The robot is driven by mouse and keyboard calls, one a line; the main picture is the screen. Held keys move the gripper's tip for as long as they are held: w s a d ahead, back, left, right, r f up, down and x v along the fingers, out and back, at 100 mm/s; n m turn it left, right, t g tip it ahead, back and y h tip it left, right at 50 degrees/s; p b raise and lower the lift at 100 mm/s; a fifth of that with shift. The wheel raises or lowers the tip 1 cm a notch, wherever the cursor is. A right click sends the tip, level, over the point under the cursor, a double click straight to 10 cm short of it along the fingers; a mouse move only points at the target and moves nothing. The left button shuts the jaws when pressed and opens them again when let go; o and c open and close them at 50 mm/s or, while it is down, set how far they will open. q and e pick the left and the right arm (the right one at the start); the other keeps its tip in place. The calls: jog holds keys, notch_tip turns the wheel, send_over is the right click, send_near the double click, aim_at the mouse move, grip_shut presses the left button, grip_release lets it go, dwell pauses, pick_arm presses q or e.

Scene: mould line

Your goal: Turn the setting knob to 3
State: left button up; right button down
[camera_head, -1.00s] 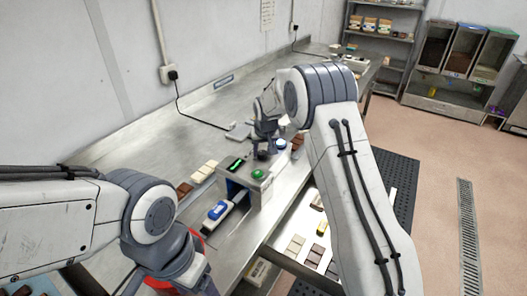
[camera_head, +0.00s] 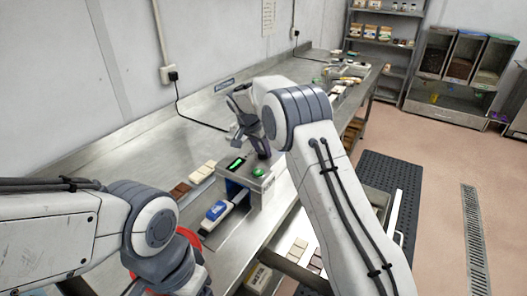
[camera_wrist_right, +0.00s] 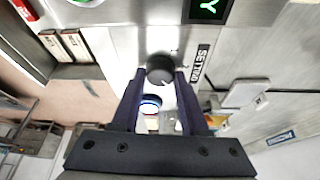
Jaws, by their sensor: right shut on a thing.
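The setting knob (camera_wrist_right: 160,69) is a dark round knob with a light pointer mark on the machine's top panel. In the right wrist view the two fingertips of my right gripper (camera_wrist_right: 160,77) are closed on its sides. In the head view my right gripper (camera_head: 259,147) is at the top of the machine (camera_head: 236,184) and hides the knob. The lit green display (camera_head: 237,163) is left of the gripper. My left gripper is out of view below my left wrist.
A green button (camera_head: 258,172) sits on the machine's front top. A blue-and-white block (camera_head: 216,211) is on the strip before it.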

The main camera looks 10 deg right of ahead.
jog(key=shift+m+g, duration=0.3)
jog(key=shift+m, duration=0.5)
jog(key=shift+c, duration=2.1)
grip_release()
jog(key=shift+a+r, duration=0.1)
jog(key=v, duration=1)
jog(key=shift+a+b, duration=0.2)
jog(key=shift+b, duration=0.2)
jog(key=shift+r, duration=0.1)
